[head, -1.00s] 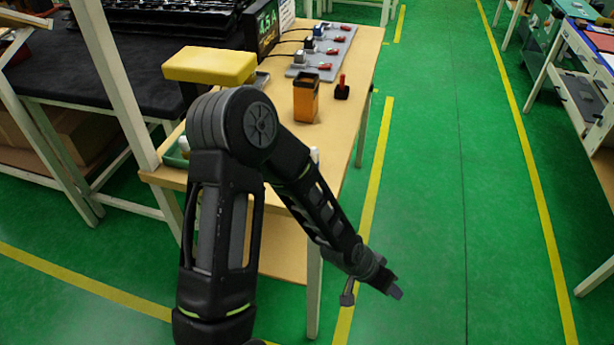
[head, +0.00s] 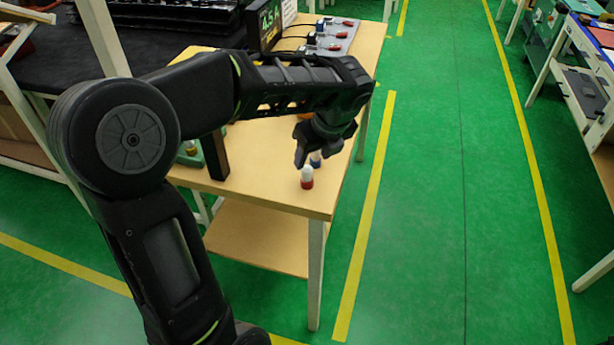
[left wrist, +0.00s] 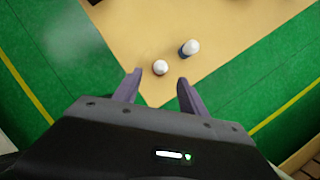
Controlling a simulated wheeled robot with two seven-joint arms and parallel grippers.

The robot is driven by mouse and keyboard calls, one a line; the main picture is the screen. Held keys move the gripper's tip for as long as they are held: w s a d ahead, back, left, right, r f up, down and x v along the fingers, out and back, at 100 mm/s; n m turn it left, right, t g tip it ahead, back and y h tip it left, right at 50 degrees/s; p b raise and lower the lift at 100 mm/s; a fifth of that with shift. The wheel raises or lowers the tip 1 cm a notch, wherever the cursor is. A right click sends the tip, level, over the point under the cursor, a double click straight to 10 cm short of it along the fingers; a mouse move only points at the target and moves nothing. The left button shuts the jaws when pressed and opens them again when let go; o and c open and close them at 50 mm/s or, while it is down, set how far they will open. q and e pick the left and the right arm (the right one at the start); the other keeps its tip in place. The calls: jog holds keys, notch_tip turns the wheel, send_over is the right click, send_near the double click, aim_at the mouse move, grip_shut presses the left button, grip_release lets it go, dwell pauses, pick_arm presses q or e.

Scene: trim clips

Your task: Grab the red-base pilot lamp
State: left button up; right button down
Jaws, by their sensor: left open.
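The red-base pilot lamp (head: 307,178) stands upright near the front right corner of the wooden table (head: 260,185). It has a white cap over a red base. In the left wrist view its white cap (left wrist: 160,67) shows between the fingertips, a little beyond them. A second lamp with a blue base (head: 315,160) stands just behind it, partly hidden by the gripper; it also shows in the left wrist view (left wrist: 189,48). My left gripper (head: 316,158) is open and empty, above the table by the two lamps. My right gripper is not in view.
A grey board with switches (head: 335,40) and a display with digits (head: 267,22) stand toward the table's back. My left arm hides much of the tabletop. The table's front and right edges are close to the lamps. Green floor lies clear to the right.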

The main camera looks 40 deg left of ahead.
aim_at(308, 167)
pick_arm(q)
jog(key=shift+x, duration=1.3)
jog(key=shift+f, duration=0.1)
jog(key=p+x, duration=0.1)
jog(key=x, duration=0.4)
jog(key=shift+w, duration=0.1)
jog(key=shift+c, duration=0.4)
grip_shut()
